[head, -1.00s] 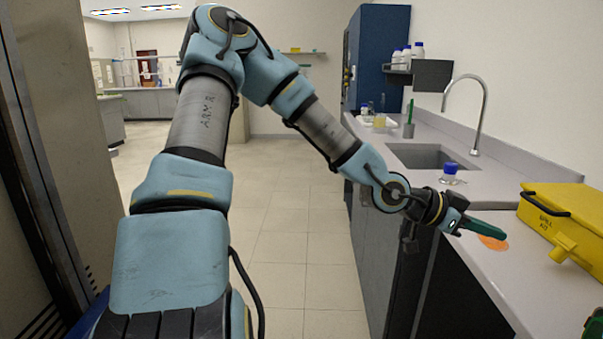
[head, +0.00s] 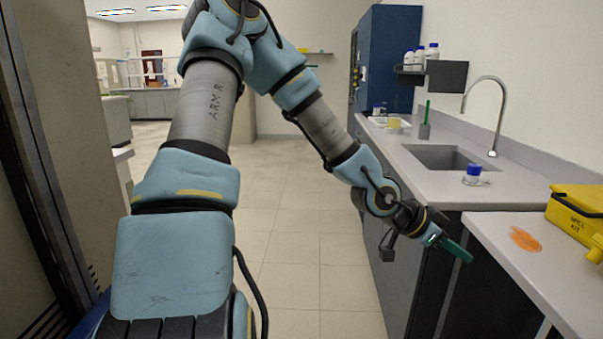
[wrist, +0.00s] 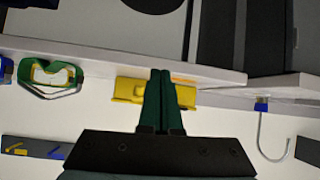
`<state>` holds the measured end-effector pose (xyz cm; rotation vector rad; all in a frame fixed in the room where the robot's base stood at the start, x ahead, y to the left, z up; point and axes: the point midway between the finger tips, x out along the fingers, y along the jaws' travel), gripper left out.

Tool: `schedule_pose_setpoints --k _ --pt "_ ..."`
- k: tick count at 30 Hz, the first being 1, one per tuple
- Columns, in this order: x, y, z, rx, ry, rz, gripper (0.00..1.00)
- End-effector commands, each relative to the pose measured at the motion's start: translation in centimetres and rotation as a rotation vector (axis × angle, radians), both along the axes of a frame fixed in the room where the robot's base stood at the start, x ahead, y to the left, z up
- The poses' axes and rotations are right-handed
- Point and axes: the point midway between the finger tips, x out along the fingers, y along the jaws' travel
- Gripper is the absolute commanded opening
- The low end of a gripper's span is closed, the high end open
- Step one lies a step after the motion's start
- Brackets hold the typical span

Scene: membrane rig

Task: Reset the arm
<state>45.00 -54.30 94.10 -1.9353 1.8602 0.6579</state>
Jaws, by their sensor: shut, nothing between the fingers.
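My gripper (head: 458,250) has green fingers and shows at the end of my blue and grey arm in the head view. It is in front of the counter (head: 540,275), near its front edge, and touches nothing that I can make out. In the wrist view the two green fingers (wrist: 161,75) lie side by side, closed, with nothing between them. My arm is bent, reaching forward and down to the right.
On the counter are an orange patch (head: 524,239), a yellow spill kit case (head: 575,212), a blue-capped jar (head: 473,174) and a sink (head: 440,157) with a tall tap (head: 497,115). Green goggles (wrist: 50,76) show in the wrist view. The tiled floor (head: 305,240) is clear.

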Motion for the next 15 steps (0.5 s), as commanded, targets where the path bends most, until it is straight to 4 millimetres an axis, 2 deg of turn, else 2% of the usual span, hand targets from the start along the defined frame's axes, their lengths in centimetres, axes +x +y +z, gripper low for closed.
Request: schedule_pose_setpoints --k 5,8,11,15 --pt "1.7 4.6 -3.1 0.179 0.033 0.105 0.00" --pt "3.0 8.4 -4.7 0.300 0.061 0.201 0.00" --pt "4.5 13.9 -5.7 0.442 0.103 0.345 0.00" --pt "5.6 23.8 -4.9 0.632 0.206 0.654 0.00"
